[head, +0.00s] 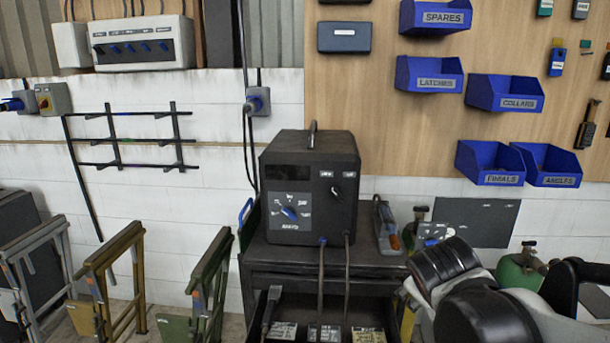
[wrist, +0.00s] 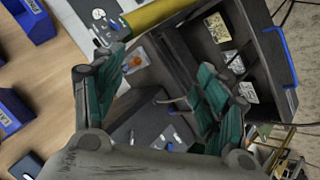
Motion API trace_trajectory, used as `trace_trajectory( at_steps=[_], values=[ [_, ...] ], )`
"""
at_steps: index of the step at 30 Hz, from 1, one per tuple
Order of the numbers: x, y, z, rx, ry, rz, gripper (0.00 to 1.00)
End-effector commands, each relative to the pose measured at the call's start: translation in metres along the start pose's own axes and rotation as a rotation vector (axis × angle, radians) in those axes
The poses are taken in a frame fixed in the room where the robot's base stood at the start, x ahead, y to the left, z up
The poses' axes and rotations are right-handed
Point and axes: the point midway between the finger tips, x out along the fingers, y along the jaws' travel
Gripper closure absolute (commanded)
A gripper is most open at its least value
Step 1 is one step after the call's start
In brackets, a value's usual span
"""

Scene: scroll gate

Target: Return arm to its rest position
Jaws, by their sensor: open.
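My gripper (wrist: 163,78) shows in the wrist view with its teal-padded fingers spread apart. Nothing is between the fingers, so it is open and empty. My dark arm (head: 485,295) fills the lower right of the head view, in front of the bench area. The gripper itself cannot be made out in the head view.
A black power unit (head: 310,190) stands on a dark cart (head: 270,256) with an open drawer below, left of my arm. A green gas cylinder (head: 520,270) is close to my arm. Blue bins (head: 490,162) hang on the wooden wall. Metal frames (head: 108,265) stand at left.

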Motion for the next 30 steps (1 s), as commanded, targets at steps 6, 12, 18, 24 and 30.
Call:
trace_trajectory(
  at_steps=[6,12,18,24,30],
  values=[
    [-0.043,-0.034,0.054,0.318,-0.034,-0.142,0.33],
    [-0.073,-0.075,0.086,0.544,-0.062,-0.259,0.33],
    [-0.087,-0.098,0.097,0.643,-0.079,-0.319,0.33],
    [-0.088,-0.101,0.098,0.658,-0.082,-0.327,0.33],
    [-0.088,-0.101,0.098,0.656,-0.081,-0.326,0.33]
  ],
)
